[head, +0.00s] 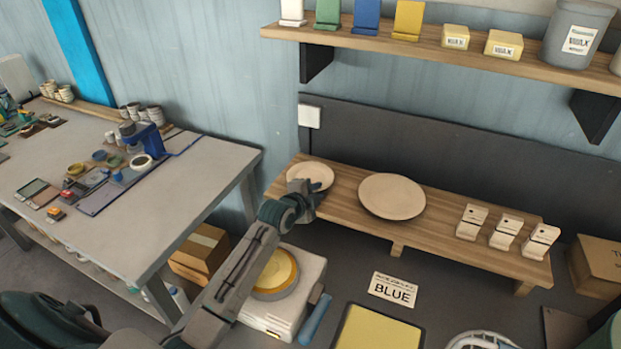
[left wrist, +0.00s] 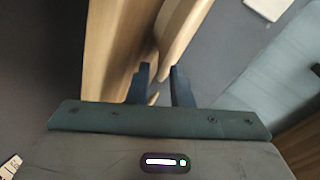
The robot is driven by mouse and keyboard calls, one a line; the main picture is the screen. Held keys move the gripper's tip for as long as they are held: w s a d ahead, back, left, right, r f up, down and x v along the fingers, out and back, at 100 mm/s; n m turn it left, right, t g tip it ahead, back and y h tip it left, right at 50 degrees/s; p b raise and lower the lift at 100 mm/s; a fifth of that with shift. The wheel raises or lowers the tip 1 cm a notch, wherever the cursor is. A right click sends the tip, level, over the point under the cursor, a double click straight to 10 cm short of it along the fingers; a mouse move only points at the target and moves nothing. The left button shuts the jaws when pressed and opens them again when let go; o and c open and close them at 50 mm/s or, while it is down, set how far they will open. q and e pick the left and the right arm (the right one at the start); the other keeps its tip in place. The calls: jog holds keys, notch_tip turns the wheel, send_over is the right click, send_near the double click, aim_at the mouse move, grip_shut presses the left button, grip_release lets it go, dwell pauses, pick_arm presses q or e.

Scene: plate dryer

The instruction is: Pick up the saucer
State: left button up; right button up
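The saucer (head: 313,174) is a small, round, cream-coloured dish at the left end of the low wooden rack. A larger cream plate (head: 392,196) lies to its right on the same rack. My left gripper (head: 303,188) is at the saucer's near-left edge and hides part of its rim. In the left wrist view, its two dark fingers (left wrist: 158,82) stand apart, with the pale rim of the saucer (left wrist: 180,38) reaching toward the gap between them. I cannot tell whether either finger touches it. My right gripper does not show clearly.
A white device with a yellow disc (head: 276,274) is below my left arm. A worktable (head: 190,190) is at left.

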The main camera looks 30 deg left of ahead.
pick_arm(q)
grip_shut()
jog(key=shift+r, duration=0.2)
